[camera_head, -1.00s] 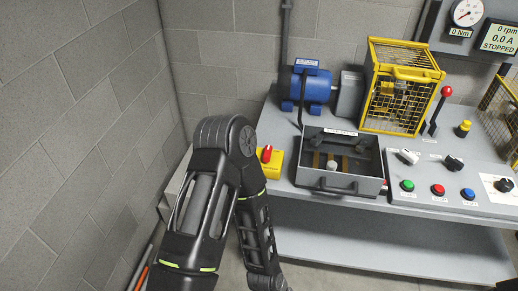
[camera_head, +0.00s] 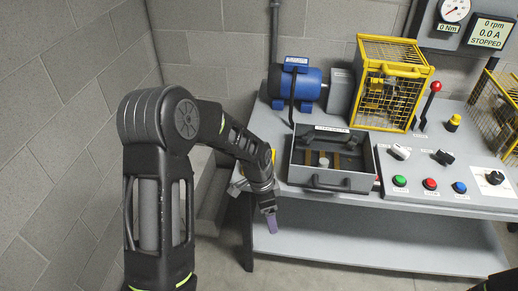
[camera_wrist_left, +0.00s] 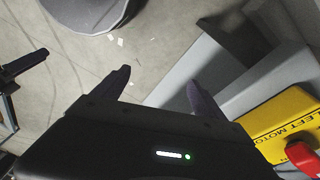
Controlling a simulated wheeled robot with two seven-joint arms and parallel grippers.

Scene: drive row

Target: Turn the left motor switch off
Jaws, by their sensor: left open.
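The left motor switch is a yellow box (camera_wrist_left: 285,125) with a red handle (camera_wrist_left: 300,156) and black lettering, at the right edge of the left wrist view. In the head view my left forearm hides most of it; a bit of yellow (camera_head: 273,156) shows behind the wrist. My left gripper (camera_head: 269,222) points down in front of the bench's left end. In the left wrist view its two fingers (camera_wrist_left: 160,78) are apart with nothing between them. The switch lies to the right of the fingers, not touching them.
The grey bench (camera_head: 420,204) carries an open grey box (camera_head: 330,182), a blue motor (camera_head: 300,84), a yellow cage (camera_head: 390,82) and coloured buttons. A display (camera_head: 488,32) reads 0 rpm, 0.0 A, STOPPED. A block wall (camera_head: 70,110) stands at the left.

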